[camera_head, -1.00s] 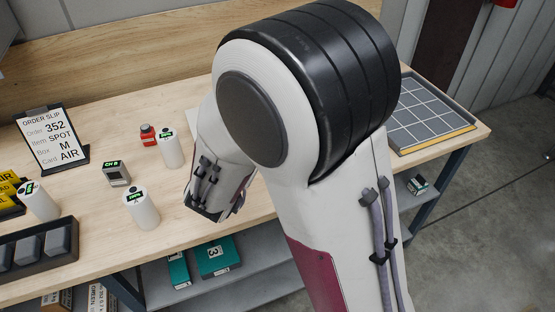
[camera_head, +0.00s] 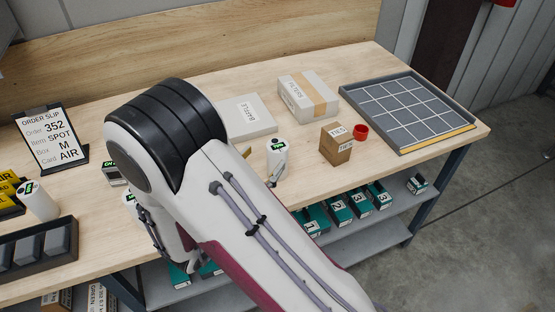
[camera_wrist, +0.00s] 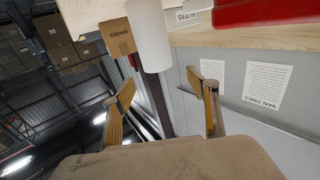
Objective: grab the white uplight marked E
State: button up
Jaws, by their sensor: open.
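Several white cylindrical uplights with dark, green-lit labels on top stand on the bench. In the head view one stands at centre (camera_head: 277,154), one at far left (camera_head: 38,203), and one is mostly hidden behind my arm (camera_head: 130,200). I cannot read an E on any of them. In the wrist view a plain white cylinder (camera_wrist: 149,38) is just beyond my gripper (camera_wrist: 162,84), between the lines of the spread, empty fingers and apart from them. It appears to be the centre uplight. In the head view my arm hides most of my gripper.
A brown box (camera_head: 336,145) and a red cup (camera_head: 360,132) stand right of the centre uplight. White boxes (camera_head: 308,98) (camera_head: 248,117) lie behind. A gridded tray (camera_head: 407,110) is at right. The order slip (camera_head: 47,138) and a dark rack (camera_head: 35,250) are at left.

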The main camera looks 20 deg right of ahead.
aim_at(272, 152)
jog(key=shift+s+a+f, duration=0.1)
dwell(0.4)
jog(key=shift+x, duration=1.3)
jog(key=shift+x, duration=2.6)
jog(key=shift+f, duration=0.1)
grip_shut()
